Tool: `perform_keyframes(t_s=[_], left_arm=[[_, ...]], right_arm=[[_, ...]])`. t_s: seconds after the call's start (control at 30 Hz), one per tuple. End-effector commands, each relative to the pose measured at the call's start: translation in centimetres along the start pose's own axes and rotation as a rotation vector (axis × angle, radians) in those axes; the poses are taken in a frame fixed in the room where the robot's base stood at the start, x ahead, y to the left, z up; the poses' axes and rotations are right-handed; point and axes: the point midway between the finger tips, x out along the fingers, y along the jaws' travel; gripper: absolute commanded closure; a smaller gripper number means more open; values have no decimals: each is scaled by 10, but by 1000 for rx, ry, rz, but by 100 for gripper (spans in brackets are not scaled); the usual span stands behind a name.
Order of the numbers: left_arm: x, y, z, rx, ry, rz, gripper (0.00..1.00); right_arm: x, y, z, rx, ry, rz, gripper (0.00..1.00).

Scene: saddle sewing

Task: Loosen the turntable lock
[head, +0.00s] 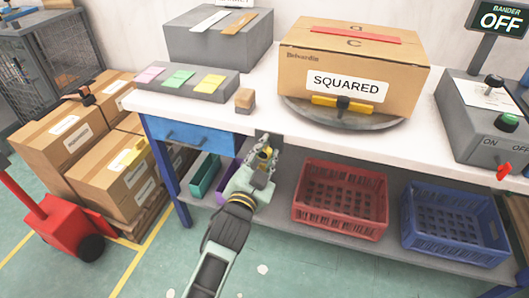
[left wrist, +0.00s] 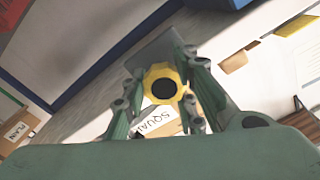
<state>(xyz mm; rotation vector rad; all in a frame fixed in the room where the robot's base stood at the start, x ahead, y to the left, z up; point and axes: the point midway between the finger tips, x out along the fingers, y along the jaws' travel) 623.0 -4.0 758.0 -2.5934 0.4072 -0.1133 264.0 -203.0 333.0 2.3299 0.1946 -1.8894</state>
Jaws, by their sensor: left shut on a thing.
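The turntable lock is a yellow knob (head: 266,153) with a dark centre, on a grey plate at the table's front edge. In the left wrist view the knob (left wrist: 149,75) sits between the fingers. My left gripper (head: 262,158) is shut on the knob, its fingers hiding part of it in the head view. The gripper also shows in the left wrist view (left wrist: 163,100). The round grey turntable (head: 300,112) lies on the tabletop and bears a cardboard box (head: 400,75) marked SQUARED. My right gripper is not in view.
A red crate (head: 340,203) and a blue crate (head: 455,228) stand on the shelf below, right of my left arm. A blue drawer (head: 195,137) is to its left. A wooden block (head: 245,99) and a control box (head: 470,115) are on the white tabletop (head: 270,110).

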Motion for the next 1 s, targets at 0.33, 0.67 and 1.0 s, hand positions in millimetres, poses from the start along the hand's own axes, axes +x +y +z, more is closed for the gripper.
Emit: perform_keyframes(t_s=[0.33,0.67,1.0], left_arm=[[-2,9,6,-3,-12,15,62],[-1,4,4,0,-9,8,59],[-26,4,3,0,-6,7,59]], right_arm=[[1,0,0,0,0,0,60],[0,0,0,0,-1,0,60],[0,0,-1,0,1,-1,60]])
